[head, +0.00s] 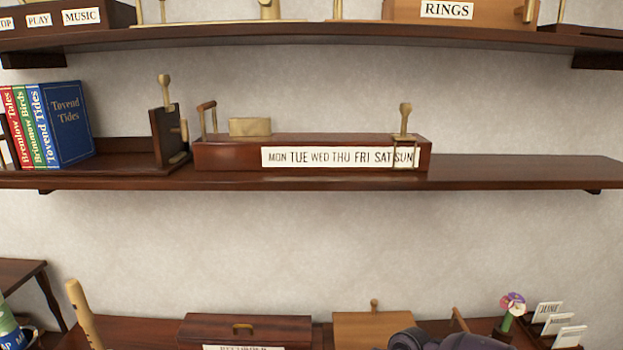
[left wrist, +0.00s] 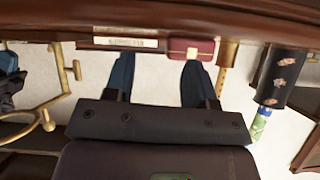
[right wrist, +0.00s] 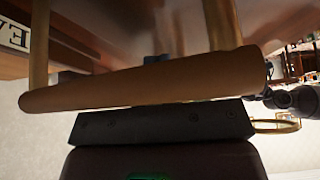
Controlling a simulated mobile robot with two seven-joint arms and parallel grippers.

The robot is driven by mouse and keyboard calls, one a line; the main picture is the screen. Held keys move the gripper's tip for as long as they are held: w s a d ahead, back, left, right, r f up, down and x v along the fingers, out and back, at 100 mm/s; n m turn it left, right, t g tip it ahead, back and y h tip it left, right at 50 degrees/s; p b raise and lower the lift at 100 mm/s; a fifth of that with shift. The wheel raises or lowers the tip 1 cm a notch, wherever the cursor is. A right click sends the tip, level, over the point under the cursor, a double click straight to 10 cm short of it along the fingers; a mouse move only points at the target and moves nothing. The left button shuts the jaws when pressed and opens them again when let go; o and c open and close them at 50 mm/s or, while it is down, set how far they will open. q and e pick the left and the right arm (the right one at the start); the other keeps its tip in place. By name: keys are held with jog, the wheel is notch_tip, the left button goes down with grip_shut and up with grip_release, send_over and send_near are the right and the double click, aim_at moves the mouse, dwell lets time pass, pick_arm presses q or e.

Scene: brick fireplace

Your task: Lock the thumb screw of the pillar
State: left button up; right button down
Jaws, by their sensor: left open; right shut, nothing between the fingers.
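No part is marked as the pillar, so I cannot tell for sure which one it is. On the middle shelf, an upright dark wooden bookend (head: 167,136) carries a brass post with a knob (head: 163,88) and brass fittings at its side. A second brass knob (head: 405,110) stands on the weekday box. My left gripper (left wrist: 157,65) is open and empty in the left wrist view. My right gripper (right wrist: 155,60) is shut; a thick tan bar (right wrist: 140,85) crosses close before its palm and hides most of the fingers.
The weekday box (head: 215,156) sits on the middle shelf (head: 520,172), beside several books (head: 60,125). The shelf's right end is clear. An upper shelf (head: 320,36) holds a RINGS box (head: 470,12). Below are a brown box (head: 245,328), a flower (head: 512,303) and cards (head: 570,336).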

pick_arm(q)
jog(key=shift+s+f+b, duration=0.1)
jog(key=shift+f+b, duration=0.2)
jog(key=shift+f, duration=0.05)
pick_arm(e)
jog(key=shift+s+f, duration=0.1)
jog(key=shift+f, duration=1.1)
dwell(1.0)
pick_arm(q)
jog(key=shift+c, duration=0.2)
